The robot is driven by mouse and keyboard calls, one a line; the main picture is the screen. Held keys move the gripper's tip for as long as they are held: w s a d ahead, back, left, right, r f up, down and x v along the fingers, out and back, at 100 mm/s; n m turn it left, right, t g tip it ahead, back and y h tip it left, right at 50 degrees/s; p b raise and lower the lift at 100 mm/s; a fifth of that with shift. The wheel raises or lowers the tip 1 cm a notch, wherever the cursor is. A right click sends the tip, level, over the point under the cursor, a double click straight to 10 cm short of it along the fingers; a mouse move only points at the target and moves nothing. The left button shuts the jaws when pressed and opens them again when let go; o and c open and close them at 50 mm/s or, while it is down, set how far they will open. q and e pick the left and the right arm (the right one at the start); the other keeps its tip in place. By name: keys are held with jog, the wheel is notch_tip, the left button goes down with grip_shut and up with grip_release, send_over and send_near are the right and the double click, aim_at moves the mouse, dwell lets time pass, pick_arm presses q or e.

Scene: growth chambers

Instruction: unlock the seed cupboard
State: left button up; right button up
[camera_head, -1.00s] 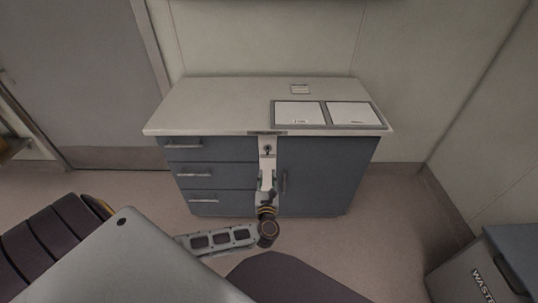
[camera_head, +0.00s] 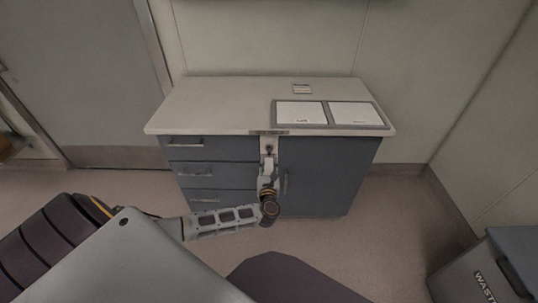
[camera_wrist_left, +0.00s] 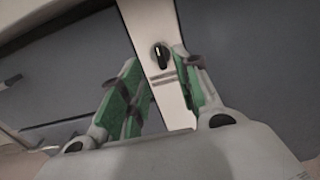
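The seed cupboard (camera_head: 325,170) is a blue-grey cabinet with a door on the right under a pale top. A pale vertical strip (camera_head: 267,141) between the drawers and the door carries a small dark lock or key (camera_head: 269,149). In the left wrist view this dark oval piece (camera_wrist_left: 160,55) sits on the pale strip, ahead of the fingers. My left gripper (camera_head: 267,168) is just below the lock in the head view. Its green-padded fingers (camera_wrist_left: 157,88) are apart, with nothing seen between them. Whether the dark piece is a key or only the lock is unclear. My right gripper is not in view.
Drawers with bar handles (camera_head: 186,144) are left of the strip, and the door has a vertical handle (camera_head: 286,182). Two white panels in a grey tray (camera_head: 331,127) lie on the top. A waste bin (camera_head: 465,275) stands at lower right.

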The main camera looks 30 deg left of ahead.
aim_at(269, 152)
pick_arm(q)
jog(key=shift+x, duration=1.55)
jog(key=shift+b+x, duration=0.35)
jog(key=shift+x, duration=0.7)
jog(key=shift+w+a, duration=0.25)
jog(key=shift+w, duration=0.2)
jog(key=shift+w+a, duration=0.2)
jog(key=shift+w, duration=0.05)
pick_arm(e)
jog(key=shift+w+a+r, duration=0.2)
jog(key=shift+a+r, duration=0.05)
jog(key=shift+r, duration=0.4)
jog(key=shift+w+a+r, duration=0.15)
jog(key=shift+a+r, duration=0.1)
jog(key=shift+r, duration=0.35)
pick_arm(q)
grip_shut()
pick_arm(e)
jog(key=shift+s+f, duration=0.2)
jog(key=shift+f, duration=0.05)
